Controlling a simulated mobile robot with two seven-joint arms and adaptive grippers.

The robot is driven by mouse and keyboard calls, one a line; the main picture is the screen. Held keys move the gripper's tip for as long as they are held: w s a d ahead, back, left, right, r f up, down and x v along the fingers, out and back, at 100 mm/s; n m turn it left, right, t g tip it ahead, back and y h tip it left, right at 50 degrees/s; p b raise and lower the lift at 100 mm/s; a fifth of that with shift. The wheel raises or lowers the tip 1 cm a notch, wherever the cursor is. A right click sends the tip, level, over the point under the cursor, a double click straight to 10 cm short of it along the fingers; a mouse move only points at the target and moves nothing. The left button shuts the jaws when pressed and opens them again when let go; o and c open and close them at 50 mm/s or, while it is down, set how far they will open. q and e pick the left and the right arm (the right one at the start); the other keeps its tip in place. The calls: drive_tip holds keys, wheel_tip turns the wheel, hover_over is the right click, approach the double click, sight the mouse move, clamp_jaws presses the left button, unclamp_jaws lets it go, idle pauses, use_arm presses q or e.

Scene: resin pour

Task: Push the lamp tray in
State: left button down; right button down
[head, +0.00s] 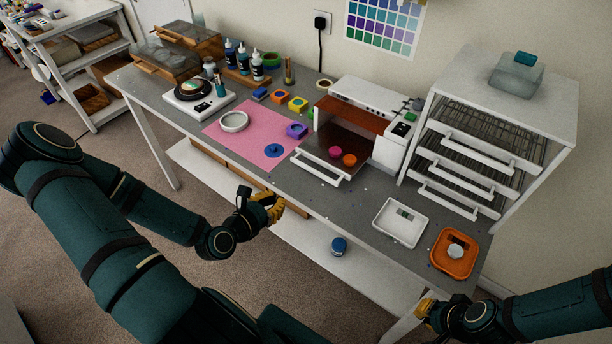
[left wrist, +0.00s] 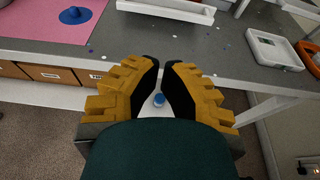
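The lamp tray (head: 318,168) sticks out from the front of the white lamp box (head: 395,152), above the bench. A pink disc (head: 335,152) and an orange disc (head: 350,160) lie on it. Its white front bar also shows at the top of the left wrist view (left wrist: 165,10). My left gripper (head: 272,203) is in front of the bench edge, left of and nearer than the tray, not touching it. Its fingertips nearly meet, with nothing between them. My right gripper (head: 427,308) is at the lower right, partly hidden; its fingers cannot be made out.
A pink mat (head: 240,140) lies left of the tray, with a blue piece (head: 273,151) near its corner. A white dish (head: 400,222) and an orange tray (head: 470,262) stand right. A white drawer rack (head: 540,110) is behind them. A blue jar (head: 339,246) sits on the lower shelf.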

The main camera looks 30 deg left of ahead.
use_arm(q)
drive_tip(key=shift+f+b+x, duration=0.25)
drive_tip(key=shift+b+x, duration=2.45)
drive_tip(key=shift+b, duration=0.45)
approach(329, 154)
drive_tip(key=s+f, duration=0.2)
drive_tip(key=s, duration=0.1)
drive_tip(key=shift+s+a+f, duration=0.15)
drive_tip(key=shift+s+f, duration=0.1)
drive_tip(key=shift+f, duration=0.15)
drive_tip(key=shift+w, duration=0.65)
drive_tip(key=shift+w, duration=0.4)
drive_tip(key=w, duration=0.3)
drive_tip(key=w+b, duration=0.1)
drive_tip(key=w, duration=0.3)
drive_tip(key=w+d+b, duration=0.1)
drive_tip(key=w, duration=0.3)
drive_tip(key=shift+w+f, duration=0.1)
drive_tip(key=shift+w, duration=0.3)
drive_tip(key=shift+r, duration=0.2)
